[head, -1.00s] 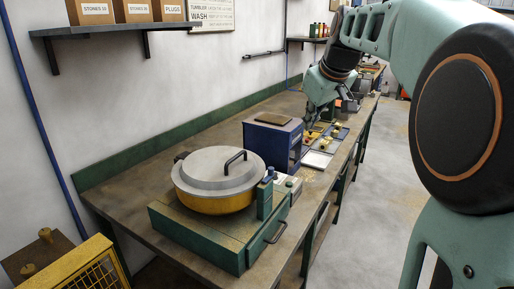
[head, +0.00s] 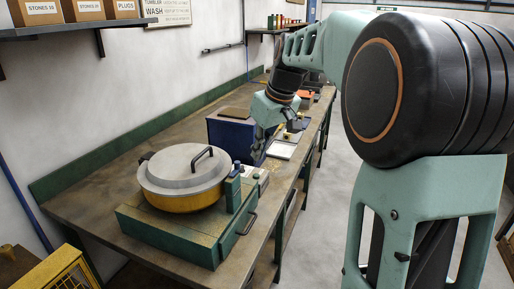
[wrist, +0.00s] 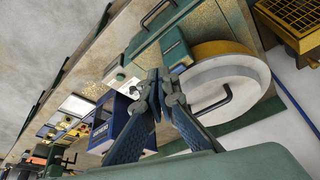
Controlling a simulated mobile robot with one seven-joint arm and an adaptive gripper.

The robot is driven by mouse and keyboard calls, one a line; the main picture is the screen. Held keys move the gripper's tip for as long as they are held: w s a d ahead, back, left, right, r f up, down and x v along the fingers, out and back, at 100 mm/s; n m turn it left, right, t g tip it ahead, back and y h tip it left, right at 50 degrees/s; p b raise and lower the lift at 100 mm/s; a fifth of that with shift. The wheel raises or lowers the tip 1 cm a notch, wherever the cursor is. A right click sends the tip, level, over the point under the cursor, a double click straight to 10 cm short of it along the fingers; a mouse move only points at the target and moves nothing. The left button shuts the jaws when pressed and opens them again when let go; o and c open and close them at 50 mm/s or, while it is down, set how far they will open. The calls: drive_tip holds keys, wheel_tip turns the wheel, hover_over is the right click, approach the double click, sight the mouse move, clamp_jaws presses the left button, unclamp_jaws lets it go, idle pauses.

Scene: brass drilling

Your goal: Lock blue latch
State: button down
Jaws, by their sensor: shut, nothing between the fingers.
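A blue-green upright latch block (head: 233,186) stands on the front right of the green machine base (head: 175,235), beside the round drum. It also shows in the wrist view (wrist: 176,52), close beyond my fingertips. I cannot tell whether the latch is locked. The drum has a grey lid (head: 180,172) with a black handle and a yellow lower body (head: 185,203). My gripper (head: 257,157) is above the bench, to the right of and beyond the latch block. In the wrist view my gripper (wrist: 160,82) is shut and empty, fingertips together.
A small pale control box (head: 258,175) sits beside the latch block. A dark blue box (head: 228,132) stands behind it, and a white tray (head: 281,150) lies farther right. A yellow wire crate (head: 55,272) is at the lower left. The bench front left of the base is clear.

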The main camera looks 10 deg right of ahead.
sight(235, 169)
drive_tip(key=w+a+f+p, duration=0.1)
drive_tip(key=w+a+f, duration=0.2)
drive_tip(key=w+f, duration=0.2)
drive_tip(key=shift+w+f, duration=0.4)
drive_tip(key=shift+f, duration=0.25)
